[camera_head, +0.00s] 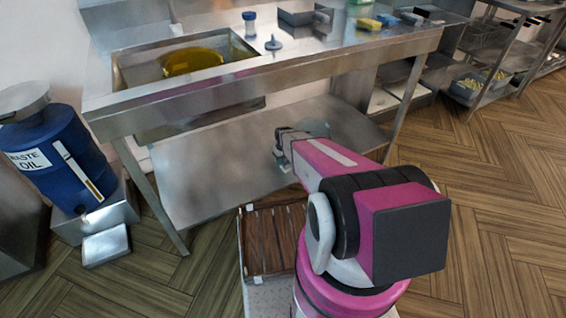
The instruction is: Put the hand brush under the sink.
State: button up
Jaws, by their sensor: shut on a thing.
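The sink (125,80) is a steel basin at the left end of the steel counter, with a yellow round thing (192,62) in it. A bare steel lower shelf (215,180) runs beneath the sink and counter. My gripper (281,158) is at the far end of my pink arm, under the counter's front edge and over the lower shelf. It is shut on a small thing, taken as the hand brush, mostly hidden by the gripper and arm. I cannot tell whether that thing touches the shelf.
A blue waste-oil drum (60,150) stands on a metal box at left. A counter leg (150,195) is at the shelf's front left. The shelf's left part is clear, and the wooden floor at right is open.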

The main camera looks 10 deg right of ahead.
jog(key=shift+f, duration=0.65)
jog(key=o, duration=0.9)
jog(key=shift+f, duration=0.15)
notch_tip(320, 180, up, 12)
jog(key=shift+f, duration=0.1)
jog(key=shift+s+r, duration=0.15)
jog(key=shift+r, duration=0.2)
jog(key=s+r+m, duration=0.1)
jog(key=s+r, duration=0.5)
jog(key=s, duration=0.1)
jog(key=s+r+m, duration=0.1)
jog(key=s+r, duration=0.5)
jog(key=s, duration=0.1)
jog(key=s+r+m, duration=0.1)
jog(key=s+r, duration=0.5)
jog(key=shift+s+d+r+m, duration=0.1)
jog(key=shift+s+d+m, duration=0.2)
jog(key=shift+s, duration=0.1)
